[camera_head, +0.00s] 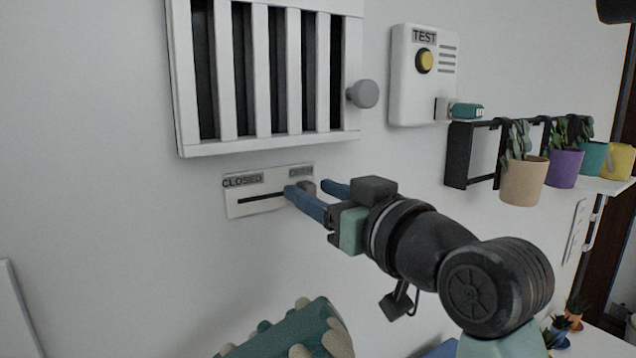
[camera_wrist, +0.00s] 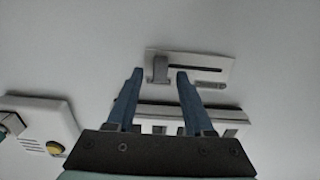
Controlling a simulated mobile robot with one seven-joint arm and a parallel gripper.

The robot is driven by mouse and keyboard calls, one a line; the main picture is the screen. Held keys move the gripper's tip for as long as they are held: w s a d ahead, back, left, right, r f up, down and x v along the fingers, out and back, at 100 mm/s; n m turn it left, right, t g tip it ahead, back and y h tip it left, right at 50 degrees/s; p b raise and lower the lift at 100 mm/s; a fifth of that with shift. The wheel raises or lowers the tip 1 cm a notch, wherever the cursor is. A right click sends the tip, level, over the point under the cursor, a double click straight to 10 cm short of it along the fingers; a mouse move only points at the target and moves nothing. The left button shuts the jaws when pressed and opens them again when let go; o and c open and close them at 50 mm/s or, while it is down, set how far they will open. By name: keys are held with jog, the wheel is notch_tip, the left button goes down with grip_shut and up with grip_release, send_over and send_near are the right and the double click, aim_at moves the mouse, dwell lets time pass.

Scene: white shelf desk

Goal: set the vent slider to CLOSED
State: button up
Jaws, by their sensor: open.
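The vent slider's white plate (camera_head: 243,208) is on the wall under the slatted vent. It has a dark slot, a CLOSED label at its left end and a partly hidden label at its right end. The grey slider knob (camera_head: 307,186) is at the right end, away from CLOSED. In the wrist view the picture is turned over, and the knob (camera_wrist: 160,68) is at the plate's (camera_wrist: 220,62) left end. My gripper (camera_head: 306,188) is open, its blue fingers on either side of the knob. A gap shows on both sides in the wrist view (camera_wrist: 159,73).
The white vent (camera_head: 222,70) with a round grey knob (camera_head: 363,94) is just above. A TEST box (camera_head: 404,85) with a yellow button is to the upper right. Potted plants (camera_head: 524,180) hang at the right. The wall left of the plate is clear.

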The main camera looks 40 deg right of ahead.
grip_shut()
dwell(1.4)
